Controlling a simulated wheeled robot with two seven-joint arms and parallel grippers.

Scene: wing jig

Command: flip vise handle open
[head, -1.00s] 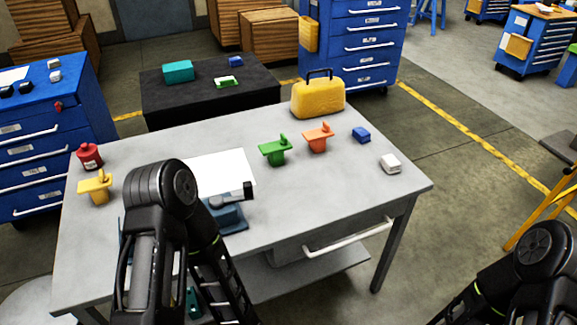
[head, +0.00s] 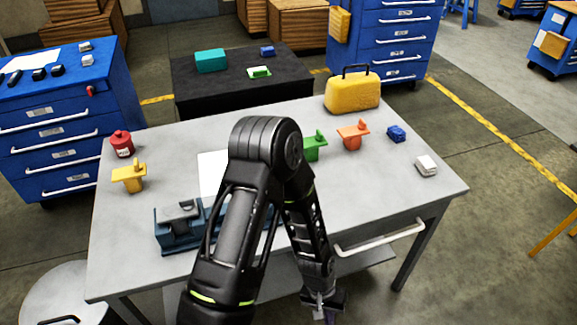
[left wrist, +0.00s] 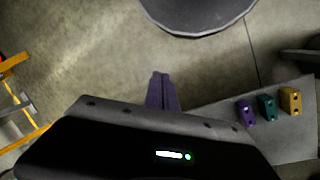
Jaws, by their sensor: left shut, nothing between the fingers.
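The blue vise (head: 175,238) stands on the grey workbench (head: 400,205) at its front left, with a dark part on top. My left arm hides the vise's right side, and I cannot make out how the handle lies. My left gripper (head: 326,308) is in front of the bench, right of the vise, pointing down and clear of it. In the left wrist view its purple fingers (left wrist: 162,88) are together with nothing between them. My right gripper is not in view.
A round stool (head: 65,290) stands front left. The wrist view shows purple, teal and yellow blocks (left wrist: 291,101) on a grey surface.

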